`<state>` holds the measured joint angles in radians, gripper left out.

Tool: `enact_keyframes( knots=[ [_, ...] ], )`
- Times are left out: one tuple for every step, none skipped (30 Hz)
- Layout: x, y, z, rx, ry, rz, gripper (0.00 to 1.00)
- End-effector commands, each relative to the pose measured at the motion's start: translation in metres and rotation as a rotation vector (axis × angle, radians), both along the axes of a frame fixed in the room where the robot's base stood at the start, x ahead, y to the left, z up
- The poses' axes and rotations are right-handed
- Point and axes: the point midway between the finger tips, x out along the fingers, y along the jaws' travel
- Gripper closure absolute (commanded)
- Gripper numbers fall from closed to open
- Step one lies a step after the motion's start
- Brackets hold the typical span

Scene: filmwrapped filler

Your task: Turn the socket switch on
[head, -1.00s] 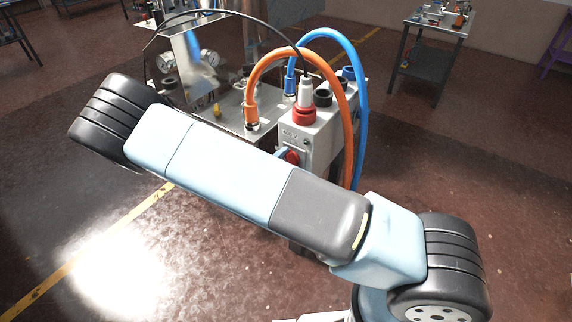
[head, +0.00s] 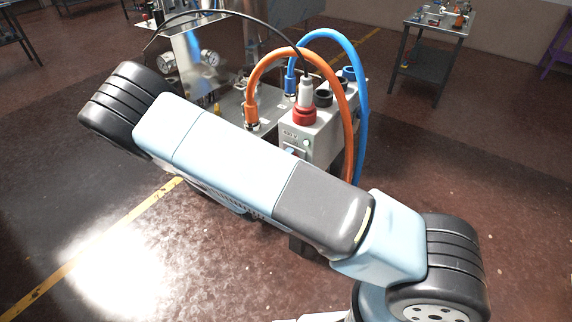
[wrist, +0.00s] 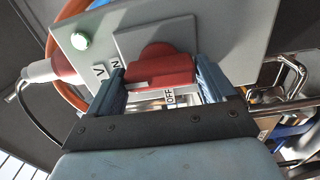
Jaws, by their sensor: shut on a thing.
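The socket switch is a red rotary knob (wrist: 160,66) on a dark square plate of the grey socket box (wrist: 225,35). The wrist view shows my gripper (wrist: 163,82) shut on the knob, one blue finger on each side. A green lamp (wrist: 80,41) on the panel looks lit. In the head view the socket box (head: 325,138) stands behind my arm, which hides most of the knob and my gripper.
A red and white plug (head: 305,104) with a black cable sits on top of the box. An orange hose (head: 347,110) and a blue hose (head: 363,120) arch over it. A steel bench with gauges (head: 208,58) is behind.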

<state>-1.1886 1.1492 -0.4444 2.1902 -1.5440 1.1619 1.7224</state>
Motion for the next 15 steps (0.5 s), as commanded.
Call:
enact_keyframes(
  knots=[
    [-0.0027, -0.0009, -0.0040, 0.002, 0.010, -0.002, 0.47],
    [-0.0028, -0.0009, -0.0041, 0.003, 0.010, -0.002, 0.47],
    [-0.0029, -0.0010, -0.0042, 0.003, 0.010, -0.003, 0.47],
    [-0.0029, -0.0010, -0.0042, 0.003, 0.010, -0.003, 0.47],
    [-0.0029, -0.0010, -0.0043, 0.003, 0.010, -0.003, 0.47],
    [-0.0030, -0.0011, -0.0044, 0.003, 0.010, -0.003, 0.47],
    [-0.0031, -0.0011, -0.0046, 0.002, 0.011, -0.003, 0.47],
    [-0.0031, -0.0011, -0.0046, 0.003, 0.012, -0.003, 0.15],
    [-0.0030, -0.0013, -0.0045, 0.002, 0.011, -0.003, 0.11],
    [-0.0029, -0.0012, -0.0042, 0.002, 0.011, -0.003, 0.08],
    [-0.0027, -0.0012, -0.0039, 0.002, 0.010, -0.003, 0.05],
    [-0.0025, -0.0011, -0.0036, 0.002, 0.009, -0.003, 0.01],
    [-0.0023, -0.0010, -0.0033, 0.002, 0.009, -0.003, 0.00],
    [-0.0021, -0.0009, -0.0031, 0.001, 0.008, -0.002, 0.00],
    [-0.0019, -0.0009, -0.0028, 0.001, 0.007, -0.002, 0.00]
  ],
)
